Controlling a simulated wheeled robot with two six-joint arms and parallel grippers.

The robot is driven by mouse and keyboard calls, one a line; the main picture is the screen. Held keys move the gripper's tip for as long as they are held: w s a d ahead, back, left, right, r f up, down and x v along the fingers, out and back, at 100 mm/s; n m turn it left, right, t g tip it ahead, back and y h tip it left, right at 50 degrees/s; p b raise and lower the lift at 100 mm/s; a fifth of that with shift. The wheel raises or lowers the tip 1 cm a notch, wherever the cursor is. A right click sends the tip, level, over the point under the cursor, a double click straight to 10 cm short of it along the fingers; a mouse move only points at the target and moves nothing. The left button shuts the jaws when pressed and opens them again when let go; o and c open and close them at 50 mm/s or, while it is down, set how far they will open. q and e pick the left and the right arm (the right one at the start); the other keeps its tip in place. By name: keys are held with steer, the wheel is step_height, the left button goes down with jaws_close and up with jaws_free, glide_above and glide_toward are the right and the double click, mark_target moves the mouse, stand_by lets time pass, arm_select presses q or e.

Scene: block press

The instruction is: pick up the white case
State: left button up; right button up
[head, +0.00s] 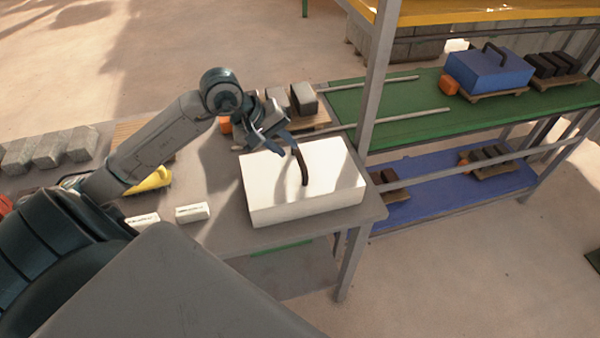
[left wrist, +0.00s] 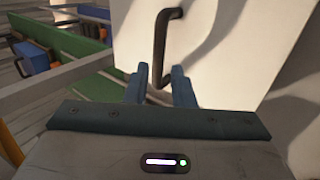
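The white case (head: 305,187) lies flat on the near grey table, by the table's right end. Its dark curved handle (head: 302,167) stands up from its top. My left gripper (head: 288,152) is above the case, right by the handle. In the left wrist view the gripper (left wrist: 160,78) has its two blue fingers apart, with a gap between them. The handle (left wrist: 160,45) runs down toward that gap, and the white case (left wrist: 225,50) fills the area behind. I cannot tell whether the fingers touch the handle. My right gripper is not in view.
A blue case (head: 490,72) stands on the green shelf (head: 400,108) at the right. Grey blocks (head: 303,98) stand on a pallet behind the white case. A metal post (head: 378,80) rises close behind it. Small white blocks (head: 192,213) and a yellow item (head: 152,180) lie to its left.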

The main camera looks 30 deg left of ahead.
mark_target(298, 156)
arm_select(q)
steer(key=shift+w+d+f, duration=0.25)
steer(key=shift+f, duration=0.25)
steer(key=shift+w+d+f+p, duration=0.25)
steer(key=shift+d+f+p, duration=0.1)
steer(key=shift+f+p, duration=0.2)
steer(key=p+x, duration=0.1)
steer(key=x, duration=0.1)
steer(key=shift+w+d+f, duration=0.15)
steer(key=shift+f, duration=0.1)
steer(key=shift+w+d+f, duration=0.15)
steer(key=shift+w+f, duration=0.05)
steer(key=shift+f, duration=0.35)
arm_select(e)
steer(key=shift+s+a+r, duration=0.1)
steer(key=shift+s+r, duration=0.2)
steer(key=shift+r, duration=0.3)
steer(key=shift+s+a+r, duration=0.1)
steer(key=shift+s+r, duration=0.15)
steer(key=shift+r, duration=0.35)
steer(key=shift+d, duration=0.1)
arm_select(q)
jaws_close()
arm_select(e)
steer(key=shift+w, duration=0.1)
